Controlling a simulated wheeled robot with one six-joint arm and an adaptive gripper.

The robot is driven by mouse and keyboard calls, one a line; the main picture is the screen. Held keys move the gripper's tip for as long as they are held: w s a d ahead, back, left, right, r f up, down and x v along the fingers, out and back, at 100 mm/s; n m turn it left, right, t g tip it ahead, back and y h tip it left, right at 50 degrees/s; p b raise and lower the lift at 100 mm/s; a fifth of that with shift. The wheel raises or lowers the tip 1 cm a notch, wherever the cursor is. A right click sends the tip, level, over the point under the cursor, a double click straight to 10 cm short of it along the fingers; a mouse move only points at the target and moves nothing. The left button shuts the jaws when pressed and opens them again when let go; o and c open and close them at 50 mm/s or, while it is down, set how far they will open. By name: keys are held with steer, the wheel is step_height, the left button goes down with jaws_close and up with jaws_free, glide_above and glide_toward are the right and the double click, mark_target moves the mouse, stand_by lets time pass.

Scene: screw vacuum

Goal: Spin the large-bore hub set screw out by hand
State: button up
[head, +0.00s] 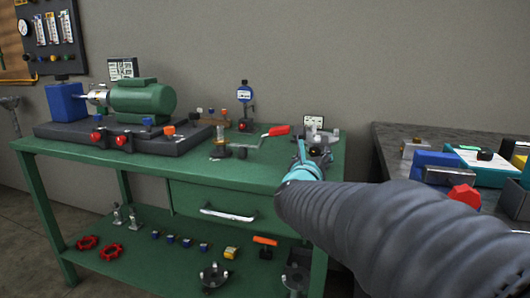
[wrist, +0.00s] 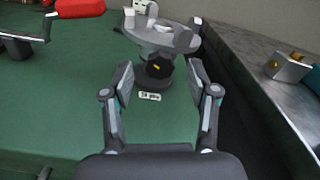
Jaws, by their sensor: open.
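In the wrist view, a grey round-topped fixture (wrist: 160,38) with raised blocks stands on a dark round base at the table's far edge. A small yellow-orange spot (wrist: 156,66) shows on its front, too small to tell whether it is the set screw. A white label (wrist: 150,96) lies before the base. My gripper (wrist: 161,76) is open and empty, its two fingers spread either side of the line to the fixture, apart from it. In the head view the fixture (head: 322,135) is partly hidden behind my gripper (head: 302,148).
A green motor (head: 142,98) sits further left. A dark bench (head: 395,145) with blocks stands to the right, across a gap.

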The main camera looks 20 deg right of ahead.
steer(key=shift+w+d, duration=0.35)
steer(key=shift+w, duration=0.1)
jaws_close()
steer(key=shift+f+n, duration=0.1)
steer(key=shift+n, duration=0.2)
